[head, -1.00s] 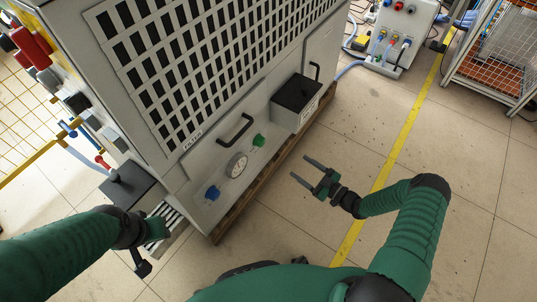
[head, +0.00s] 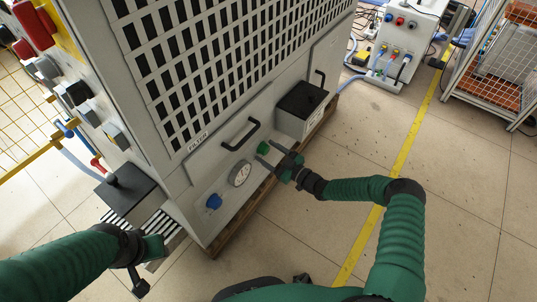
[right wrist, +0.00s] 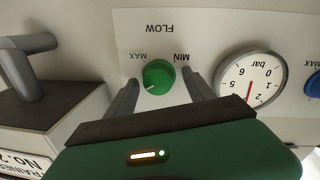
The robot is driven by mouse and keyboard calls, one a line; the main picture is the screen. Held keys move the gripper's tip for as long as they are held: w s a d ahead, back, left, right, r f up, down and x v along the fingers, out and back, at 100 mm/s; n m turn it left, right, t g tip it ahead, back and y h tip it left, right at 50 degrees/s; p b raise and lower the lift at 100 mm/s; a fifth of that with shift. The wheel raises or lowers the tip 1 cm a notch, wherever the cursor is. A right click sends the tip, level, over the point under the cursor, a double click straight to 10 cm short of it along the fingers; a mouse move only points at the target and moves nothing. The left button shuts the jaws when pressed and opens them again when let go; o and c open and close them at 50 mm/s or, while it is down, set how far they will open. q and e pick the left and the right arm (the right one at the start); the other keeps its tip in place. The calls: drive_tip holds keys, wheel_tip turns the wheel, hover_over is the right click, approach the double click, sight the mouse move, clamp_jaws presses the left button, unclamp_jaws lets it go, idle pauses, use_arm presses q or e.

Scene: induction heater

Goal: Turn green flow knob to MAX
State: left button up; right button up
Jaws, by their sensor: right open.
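The green flow knob (head: 263,149) is on the lower front panel of the grey machine. In the right wrist view the knob (right wrist: 159,75) appears upside down under the FLOW label, with MIN at its right and MAX at its left. Its white mark points to the lower left in that view. My right gripper (head: 264,152) is open, its fingers on either side of the knob; in the right wrist view the fingertips (right wrist: 160,75) show gaps to it. My left gripper (head: 140,272) is low at the left, away from the knob; its jaws are unclear.
A pressure gauge (head: 240,173) and a blue knob (head: 214,201) are on the same panel. A black handle (head: 241,134) is above, and a black-topped box (head: 303,101) juts out to the right. Floor with a yellow line (head: 400,165) is clear at the right.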

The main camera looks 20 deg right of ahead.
use_arm(q)
drive_tip(key=shift+d, duration=0.1)
use_arm(e)
drive_tip(key=shift+d, duration=0.1)
drive_tip(key=shift+d+f, duration=0.1)
drive_tip(key=shift+d, duration=0.05)
drive_tip(key=c, duration=0.5)
clamp_jaws()
use_arm(q)
drive_tip(key=shift+d, duration=0.1)
